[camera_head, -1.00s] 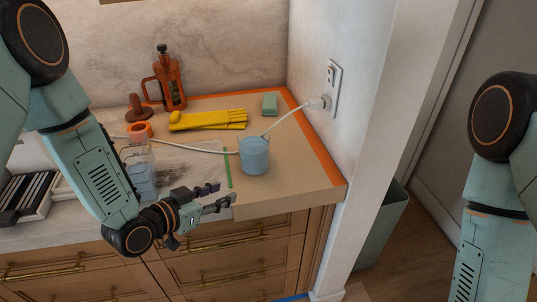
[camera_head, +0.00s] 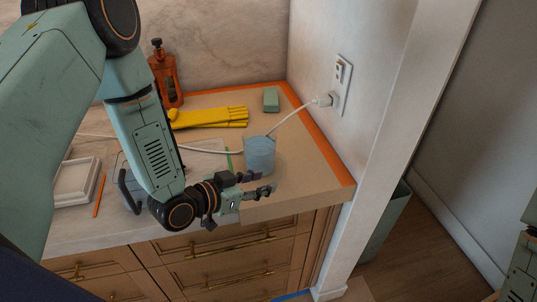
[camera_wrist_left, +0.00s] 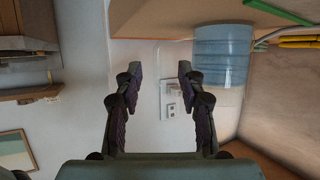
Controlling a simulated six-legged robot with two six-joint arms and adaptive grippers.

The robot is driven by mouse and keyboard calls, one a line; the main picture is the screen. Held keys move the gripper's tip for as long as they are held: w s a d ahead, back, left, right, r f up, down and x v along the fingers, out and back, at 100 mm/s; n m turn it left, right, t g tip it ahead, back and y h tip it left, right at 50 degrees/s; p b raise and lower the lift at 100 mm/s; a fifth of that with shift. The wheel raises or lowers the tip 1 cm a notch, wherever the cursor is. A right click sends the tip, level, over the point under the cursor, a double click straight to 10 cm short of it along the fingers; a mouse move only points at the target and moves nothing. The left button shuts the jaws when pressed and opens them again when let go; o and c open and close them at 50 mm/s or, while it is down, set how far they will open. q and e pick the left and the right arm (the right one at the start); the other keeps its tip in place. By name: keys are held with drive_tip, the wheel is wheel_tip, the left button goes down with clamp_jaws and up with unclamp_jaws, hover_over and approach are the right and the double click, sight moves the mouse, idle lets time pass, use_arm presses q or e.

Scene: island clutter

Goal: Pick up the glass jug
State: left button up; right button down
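The glass jug (camera_head: 259,155) looks like a light-blue, see-through cylinder. It stands upright on the counter near its front right part. My left gripper (camera_head: 263,184) is in front of and below it, near the counter's front edge, with its fingers pointing right. In the left wrist view, the jug (camera_wrist_left: 222,55) is at the upper right, beyond and to the side of the fingertips. The left gripper (camera_wrist_left: 160,72) is open there, with nothing between its fingers. The jug's handle cannot be made out. My right gripper is out of view; only part of its arm shows at the right edge.
Yellow gloves (camera_head: 210,117), a green sponge (camera_head: 271,100) and an orange bottle-like object (camera_head: 166,80) lie or stand behind. A white cord (camera_head: 293,117) runs from the wall outlet (camera_head: 342,84) behind the jug. A white frame (camera_head: 75,181) is at left. A bin (camera_head: 388,222) stands right.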

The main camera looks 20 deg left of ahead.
sight(283, 174)
use_arm(q)
drive_tip(key=shift+w+d+f, duration=0.1)
drive_tip(key=shift+w+d, duration=0.1)
drive_tip(key=shift+d, duration=0.3)
drive_tip(key=shift+w+d+f, duration=0.15)
drive_tip(key=shift+w+d, duration=0.35)
drive_tip(key=x, duration=0.5)
drive_tip(key=shift+w+a+r+p, duration=0.15)
drive_tip(key=shift+w+r+p, duration=0.15)
drive_tip(key=shift+r, duration=0.05)
drive_tip(key=shift+w+d+f, duration=0.1)
drive_tip(key=shift+w+d, duration=0.15)
drive_tip(key=shift+d, duration=0.1)
drive_tip(key=shift+a, duration=0.15)
drive_tip(key=shift+a, duration=0.15)
drive_tip(key=shift+c, duration=1.2)
drive_tip(key=shift+d, duration=0.25)
clamp_jaws()
drive_tip(key=shift+a, duration=0.15)
